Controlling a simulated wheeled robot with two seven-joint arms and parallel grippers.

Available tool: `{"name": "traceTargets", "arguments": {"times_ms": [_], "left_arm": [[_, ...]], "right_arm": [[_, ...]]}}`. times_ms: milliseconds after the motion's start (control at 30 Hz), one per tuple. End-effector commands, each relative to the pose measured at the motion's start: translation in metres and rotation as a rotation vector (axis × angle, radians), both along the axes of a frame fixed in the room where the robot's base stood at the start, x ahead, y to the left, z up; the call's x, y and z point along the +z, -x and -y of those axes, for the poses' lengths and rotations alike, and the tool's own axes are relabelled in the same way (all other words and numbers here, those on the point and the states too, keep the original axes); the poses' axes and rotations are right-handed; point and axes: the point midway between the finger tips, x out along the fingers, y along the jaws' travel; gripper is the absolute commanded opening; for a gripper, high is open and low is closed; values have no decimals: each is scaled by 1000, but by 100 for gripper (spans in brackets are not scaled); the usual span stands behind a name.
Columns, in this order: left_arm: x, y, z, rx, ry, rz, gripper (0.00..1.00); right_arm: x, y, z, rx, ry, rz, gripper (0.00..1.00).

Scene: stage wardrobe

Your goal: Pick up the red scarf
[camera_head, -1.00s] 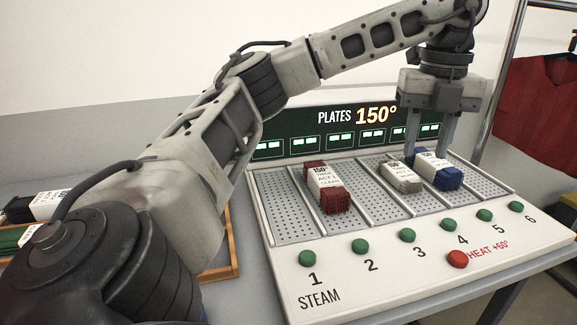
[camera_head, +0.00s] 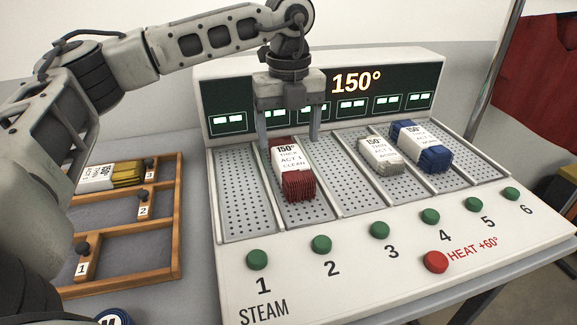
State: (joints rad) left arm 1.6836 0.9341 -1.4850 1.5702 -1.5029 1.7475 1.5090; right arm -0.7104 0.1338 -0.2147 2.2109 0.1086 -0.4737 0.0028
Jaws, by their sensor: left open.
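The red scarf (camera_head: 299,186) is a folded bundle with a white paper band marked 150°. It lies on the perforated plate in the second lane from the left of the steam machine. My left gripper (camera_head: 290,145) points down over the back end of the red scarf. Its fingers are open, one on the left and one on the right of the scarf's back end, with nothing held. I cannot tell how far the fingertips are above the plate. My right gripper is not in view.
Grey (camera_head: 381,155) and blue (camera_head: 421,147) bundles lie in lanes to the right. The display panel (camera_head: 425,100) rises behind the plates. Green buttons (camera_head: 321,244) and a red HEAT button (camera_head: 435,262) line the front. A wooden tray (camera_head: 178,215) with a yellow bundle (camera_head: 127,172) stands left.

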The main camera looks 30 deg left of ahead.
Motion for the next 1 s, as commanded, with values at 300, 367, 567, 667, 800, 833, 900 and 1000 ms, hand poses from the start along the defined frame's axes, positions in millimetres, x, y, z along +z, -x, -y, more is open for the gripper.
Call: {"name": "traceTargets", "arguments": {"times_ms": [300,367,567,667,800,833,900,1000], "left_arm": [[-27,-1,-1,1,0,-4,75],[-37,-2,-1,0,0,-4,75],[-62,-3,-1,1,-1,-1,75],[-66,-4,0,1,0,0,75],[-66,-4,-1,1,0,0,75],[-66,-4,-1,1,0,0,75],[-66,-4,-1,1,0,0,62],[-66,-4,-1,1,0,0,34]], "right_arm": [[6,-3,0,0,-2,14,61],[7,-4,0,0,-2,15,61],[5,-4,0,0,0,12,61],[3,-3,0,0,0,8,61],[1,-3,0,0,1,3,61],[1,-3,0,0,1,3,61],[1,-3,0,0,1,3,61],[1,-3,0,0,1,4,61]]}}
